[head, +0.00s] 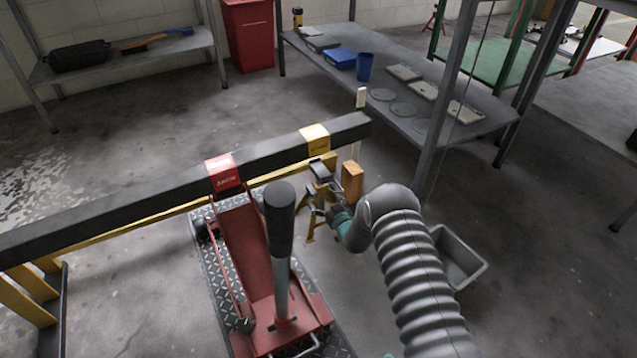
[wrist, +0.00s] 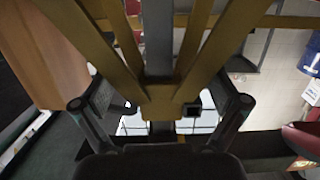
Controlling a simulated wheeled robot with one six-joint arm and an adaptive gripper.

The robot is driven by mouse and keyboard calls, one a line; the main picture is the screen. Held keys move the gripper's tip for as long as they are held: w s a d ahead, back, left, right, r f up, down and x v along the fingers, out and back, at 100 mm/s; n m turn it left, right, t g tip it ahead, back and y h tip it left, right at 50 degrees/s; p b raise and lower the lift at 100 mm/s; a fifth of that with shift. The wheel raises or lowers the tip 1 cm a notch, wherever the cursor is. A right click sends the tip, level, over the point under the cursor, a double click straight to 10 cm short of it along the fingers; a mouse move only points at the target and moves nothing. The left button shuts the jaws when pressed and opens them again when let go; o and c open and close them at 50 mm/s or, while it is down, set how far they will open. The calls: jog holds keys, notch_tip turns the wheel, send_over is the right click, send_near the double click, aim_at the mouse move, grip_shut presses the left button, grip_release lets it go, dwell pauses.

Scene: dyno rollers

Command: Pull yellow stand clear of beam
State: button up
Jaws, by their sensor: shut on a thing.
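The yellow stand (head: 311,231) stands on the floor on the near side of the beam (head: 110,189), close to the beam's yellow band (head: 314,138). Its dark top (head: 321,171) shows just in front of the beam's lower edge; I cannot tell the gap between them. In the wrist view, the stand's yellow legs (wrist: 110,45) spread from a collar between my fingers. My gripper (wrist: 163,110) is shut on the stand around this collar. In the head view, my gripper (head: 337,213) reaches the stand from the right, partly hidden by my arm.
A red floor jack (head: 250,250) on a tread plate stands under the beam's red band, left of the stand. A wooden block (head: 352,181) is just right of it. A grey bin (head: 459,257) lies beyond my arm. A yellow trestle (head: 25,298) stands at far left.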

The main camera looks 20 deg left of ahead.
jog(key=f+p+v, duration=0.1)
jog(key=p+v, duration=0.1)
jog(key=v, duration=0.6)
jog(key=shift+s+d+f+p, duration=0.2)
jog(key=shift+s+d+p, duration=0.15)
jog(key=shift+p, duration=0.05)
dwell(0.5)
jog(key=shift+p+v, duration=0.3)
jog(key=shift+v, duration=0.75)
jog(key=shift+f+p+v, duration=0.25)
jog(key=shift+f+v, duration=0.05)
jog(key=shift+v, duration=1.15)
jog(key=shift+f+p+v, duration=0.3)
jog(key=shift+v, duration=1.2)
jog(key=shift+f+p+v, duration=0.25)
jog(key=shift+f+v, duration=0.05)
jog(key=shift+v, duration=1.15)
jog(key=shift+s+d, duration=0.1)
jog(key=shift+s, duration=0.1)
jog(key=shift+f+p+v, duration=0.15)
jog(key=shift+f+v, duration=0.05)
jog(key=shift+v, duration=1.15)
jog(key=shift+f+p+v, duration=0.15)
jog(key=shift+f+v, duration=0.1)
jog(key=shift+v, duration=1.05)
jog(key=shift+s, duration=0.1)
jog(key=o, duration=1.4)
